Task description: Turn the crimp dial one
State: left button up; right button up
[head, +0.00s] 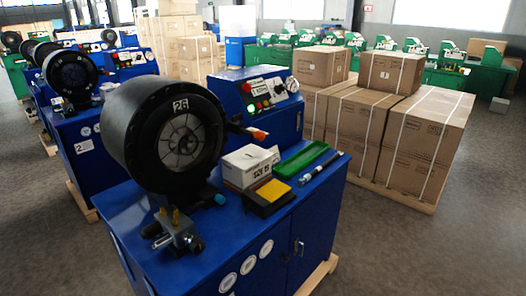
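A blue crimping machine (240,235) stands in the middle of the head view, with a large black round crimping head (135,120) marked 26. Behind it on the right is a blue control box (228,90) with a small display, lit green and red buttons and other small controls. A round white-faced dial (291,84) sits at the right end of its panel. I cannot tell whether this is the crimp dial, and its marks are too small to read. Neither of my grippers is in view.
An orange-tipped part (259,134) juts out before the control box. Strapped cartons (400,124) stand on a pallet at right.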

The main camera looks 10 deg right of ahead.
aim_at(278, 89)
jog(key=i+l+u, duration=0.1)
jog(key=l, duration=0.35)
jog(key=i+l+u, duration=0.1)
jog(key=l, duration=0.4)
jog(key=i+l+u, duration=0.1)
jog(key=l, duration=0.4)
jog(key=i+l+u, duration=0.1)
jog(key=l, duration=0.4)
jog(key=i, duration=0.05)
